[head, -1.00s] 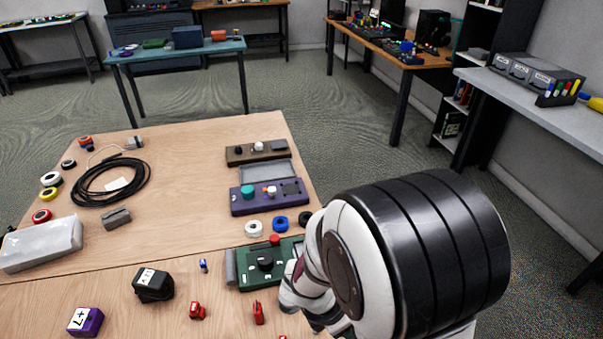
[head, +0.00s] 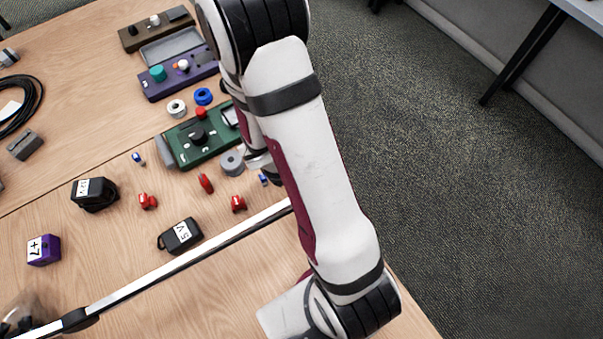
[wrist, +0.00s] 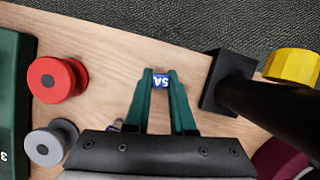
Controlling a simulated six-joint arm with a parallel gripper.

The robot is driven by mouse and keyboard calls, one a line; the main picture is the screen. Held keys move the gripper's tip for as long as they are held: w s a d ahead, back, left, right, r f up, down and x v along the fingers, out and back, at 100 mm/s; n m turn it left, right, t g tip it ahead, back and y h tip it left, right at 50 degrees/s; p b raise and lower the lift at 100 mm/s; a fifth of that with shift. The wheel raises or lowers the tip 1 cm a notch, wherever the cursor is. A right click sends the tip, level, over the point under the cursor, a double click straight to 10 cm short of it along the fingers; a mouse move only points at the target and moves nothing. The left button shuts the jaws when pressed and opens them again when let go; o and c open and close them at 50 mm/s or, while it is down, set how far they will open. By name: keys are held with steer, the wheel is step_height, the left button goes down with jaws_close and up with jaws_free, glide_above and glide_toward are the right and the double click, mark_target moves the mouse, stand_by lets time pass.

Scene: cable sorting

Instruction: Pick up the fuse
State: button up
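A small blue fuse (wrist: 160,82) with a white "5A" label lies between my gripper's (wrist: 160,78) green fingertips in the wrist view. The tips close in on both its sides with no visible gap, so my gripper looks shut on it. I cannot tell whether the fuse still touches the table. A blue piece (wrist: 115,124) is partly hidden behind my gripper's left finger base. In the head view my arm hides the fingertips. A small blue piece (head: 264,179) shows beside my arm, and another blue fuse-like piece (head: 138,158) lies left of the green box.
A red spool (wrist: 57,78) and a grey spool (wrist: 50,142) stand left of my gripper, near the green box (head: 190,150). A black block (wrist: 222,85) and a yellow piece (wrist: 292,65) are on the right. Red pieces (head: 205,183) and a black 5 V block (head: 180,235) lie nearby.

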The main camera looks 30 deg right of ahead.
jaws_close()
